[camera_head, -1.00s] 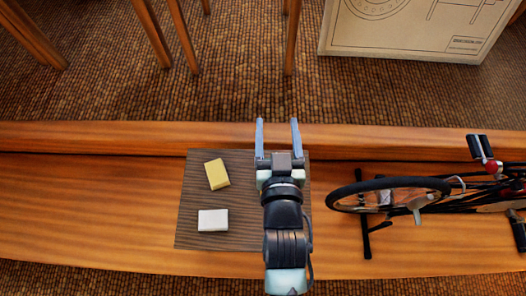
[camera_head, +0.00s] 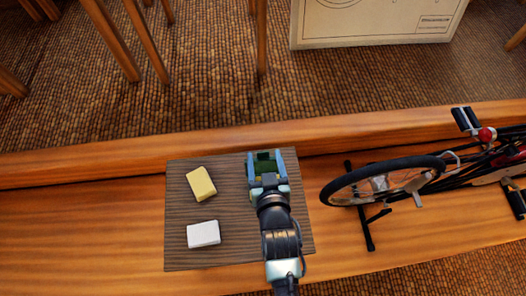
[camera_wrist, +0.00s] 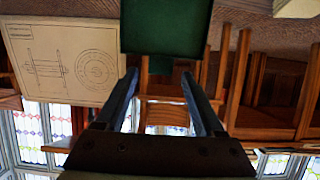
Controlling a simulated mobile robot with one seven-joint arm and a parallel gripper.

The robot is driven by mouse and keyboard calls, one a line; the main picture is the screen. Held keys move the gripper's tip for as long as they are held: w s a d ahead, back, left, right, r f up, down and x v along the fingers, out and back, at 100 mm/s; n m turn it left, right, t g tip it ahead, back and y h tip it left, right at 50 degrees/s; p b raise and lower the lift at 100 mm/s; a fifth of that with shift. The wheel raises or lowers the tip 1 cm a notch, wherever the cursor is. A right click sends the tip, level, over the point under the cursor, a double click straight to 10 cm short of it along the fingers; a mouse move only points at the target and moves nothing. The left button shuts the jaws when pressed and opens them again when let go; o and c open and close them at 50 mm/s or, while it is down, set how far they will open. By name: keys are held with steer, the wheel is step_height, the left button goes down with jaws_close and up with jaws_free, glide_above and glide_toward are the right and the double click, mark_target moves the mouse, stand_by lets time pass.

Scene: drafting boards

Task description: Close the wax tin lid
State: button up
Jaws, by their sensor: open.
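The wax tin (camera_head: 264,167) is a small dark green thing at the right of a dark mat, mostly hidden by my gripper in the head view. In the wrist view a flat green panel, seemingly its lid (camera_wrist: 167,27), stands at the top centre, beyond the fingertips. A darker green piece shows below it between the fingers. My gripper (camera_head: 266,155) is open, with its fingers on either side of the green in the head view. The fingers also show spread apart in the wrist view (camera_wrist: 159,76). I cannot tell whether they touch the tin.
A yellow block (camera_head: 201,184) and a white block (camera_head: 204,234) lie on the left of the dark mat (camera_head: 185,258). A raised wooden ledge (camera_head: 110,160) runs behind the mat. The bench at left is clear.

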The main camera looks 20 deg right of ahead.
steer(key=shift+x, duration=1.45)
jaws_close()
stand_by(0.4)
